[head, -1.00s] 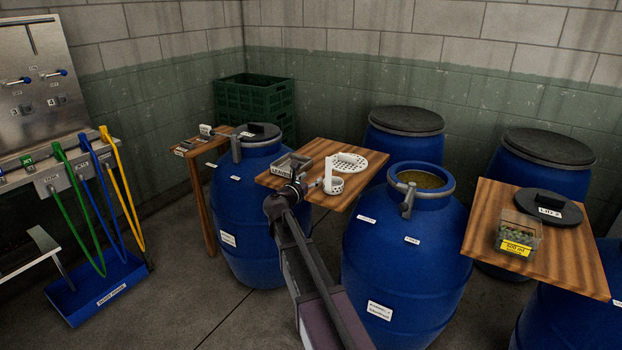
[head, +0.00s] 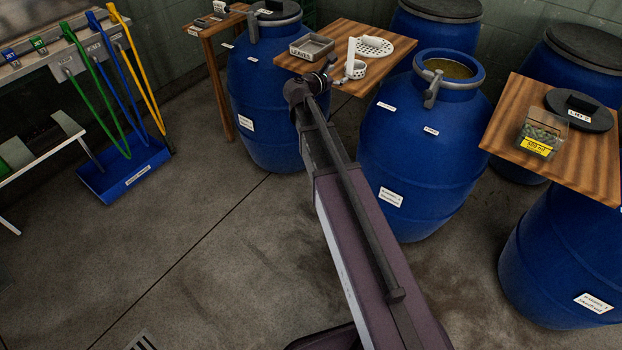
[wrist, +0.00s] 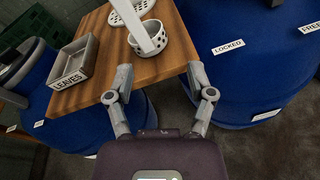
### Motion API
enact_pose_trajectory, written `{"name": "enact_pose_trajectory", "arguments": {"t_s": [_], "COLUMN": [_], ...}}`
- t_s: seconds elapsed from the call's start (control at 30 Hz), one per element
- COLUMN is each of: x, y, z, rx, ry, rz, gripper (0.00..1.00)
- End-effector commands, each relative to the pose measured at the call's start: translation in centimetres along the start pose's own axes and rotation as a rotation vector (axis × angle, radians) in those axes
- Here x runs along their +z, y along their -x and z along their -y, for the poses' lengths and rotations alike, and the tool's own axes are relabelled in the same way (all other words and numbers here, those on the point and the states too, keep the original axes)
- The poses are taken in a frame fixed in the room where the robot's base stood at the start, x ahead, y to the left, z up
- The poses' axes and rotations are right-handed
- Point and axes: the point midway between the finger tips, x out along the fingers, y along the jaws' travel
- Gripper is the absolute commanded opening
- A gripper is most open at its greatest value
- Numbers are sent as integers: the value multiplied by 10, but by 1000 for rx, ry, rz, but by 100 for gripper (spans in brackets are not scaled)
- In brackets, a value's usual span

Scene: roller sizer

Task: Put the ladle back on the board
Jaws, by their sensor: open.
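The white ladle, a perforated cup (head: 356,70) with an upright flat handle (head: 350,50), is at the near edge of the wooden board (head: 330,38) in the head view. In the wrist view the cup (wrist: 136,48) appears over the board (wrist: 92,98), with its handle tilted toward the upper left; I cannot tell whether it rests flat. My gripper (wrist: 160,78) is open and empty, its fingers spread at the board's near edge, short of the ladle. In the head view my gripper (head: 322,78) is left of the cup and partly hidden by my arm.
A grey tray labelled LEAVES (head: 312,46) and a white perforated disc (head: 374,46) share the board. Blue barrels (head: 425,150) stand close around it. Another board (head: 510,135) at right holds a black lid (head: 580,110) and a clear box (head: 541,135). Floor (head: 210,250) at front left is clear.

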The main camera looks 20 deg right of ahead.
Motion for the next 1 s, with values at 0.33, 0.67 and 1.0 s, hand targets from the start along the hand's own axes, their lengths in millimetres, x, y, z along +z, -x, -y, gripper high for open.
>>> {"name": "enact_pose_trajectory", "arguments": {"t_s": [0.33, 0.67, 1.0], "x": [-59, -115, -144], "y": [58, 148, 242], "z": [92, 158, 194], "rx": [-348, -848, -1377], "ry": [-660, -1178, -1456], "rz": [-290, -474, -518], "gripper": [70, 70, 70]}}
